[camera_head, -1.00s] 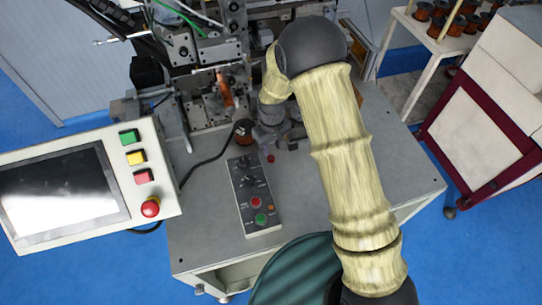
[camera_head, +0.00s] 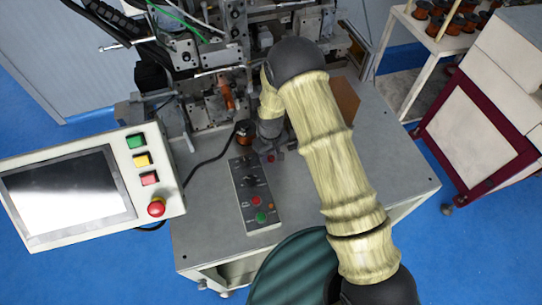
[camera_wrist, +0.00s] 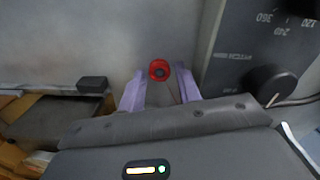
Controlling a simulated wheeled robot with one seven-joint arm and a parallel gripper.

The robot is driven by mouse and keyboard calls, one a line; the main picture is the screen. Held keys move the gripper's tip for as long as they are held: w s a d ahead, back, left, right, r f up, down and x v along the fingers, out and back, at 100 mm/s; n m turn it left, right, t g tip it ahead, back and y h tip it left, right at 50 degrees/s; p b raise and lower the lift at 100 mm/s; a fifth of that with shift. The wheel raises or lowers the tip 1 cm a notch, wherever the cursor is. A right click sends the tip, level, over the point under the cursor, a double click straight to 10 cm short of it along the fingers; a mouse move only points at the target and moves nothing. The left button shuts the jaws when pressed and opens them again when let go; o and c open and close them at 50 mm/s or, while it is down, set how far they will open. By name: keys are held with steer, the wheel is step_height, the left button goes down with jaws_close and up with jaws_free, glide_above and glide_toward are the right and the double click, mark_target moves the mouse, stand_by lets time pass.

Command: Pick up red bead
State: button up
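The red bead (camera_wrist: 159,70) is a small red ring with a dark centre on the grey table top. In the wrist view it shows between the tips of my gripper's two pale purple fingers (camera_wrist: 160,76), which stand apart on either side of it. I cannot tell whether the fingers touch it or how high they are above the table. In the head view my gripper (camera_head: 271,151) is low over the table, and the bead (camera_head: 270,158) shows as a small red spot at the fingertips.
A control panel (camera_head: 252,195) with knobs and buttons lies close to the left of my gripper. A copper wire spool (camera_head: 244,131) stands behind it, in front of the winder (camera_head: 205,75). A brown box (camera_head: 346,97) is at the back right. The table's right front (camera_head: 385,185) is clear.

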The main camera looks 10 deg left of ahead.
stand_by(0.4)
steer(key=c, duration=0.7)
steer(key=shift+r, duration=0.1)
step_height(320, 180, up, 10)
steer(key=b, duration=0.4)
